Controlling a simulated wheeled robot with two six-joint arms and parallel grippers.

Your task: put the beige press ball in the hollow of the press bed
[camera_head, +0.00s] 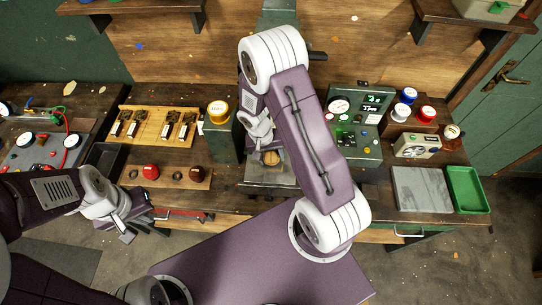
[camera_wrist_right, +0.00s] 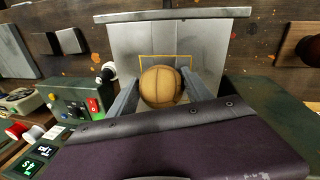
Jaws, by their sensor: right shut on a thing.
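The beige press ball (camera_wrist_right: 161,87) is a tan ball with seams, held between the two fingers of my right gripper (camera_wrist_right: 162,92). In the head view the ball (camera_head: 271,158) shows partly below my right gripper (camera_head: 266,148). The press bed (camera_wrist_right: 125,45) is a grey metal plate with a yellow square outline behind the ball in the wrist view; in the head view its front part (camera_head: 258,178) shows under the gripper. The hollow is hidden, and I cannot tell whether the ball touches the bed. My left gripper (camera_head: 134,226) is empty, off the bench's front edge at left; its opening is unclear.
A wooden board with a red ball (camera_head: 150,171) and a dark brown ball (camera_head: 196,172) lies left of the press. A control panel (camera_head: 355,125) stands to the right. Further right are a grey slab (camera_head: 420,189) and a green tray (camera_head: 467,190).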

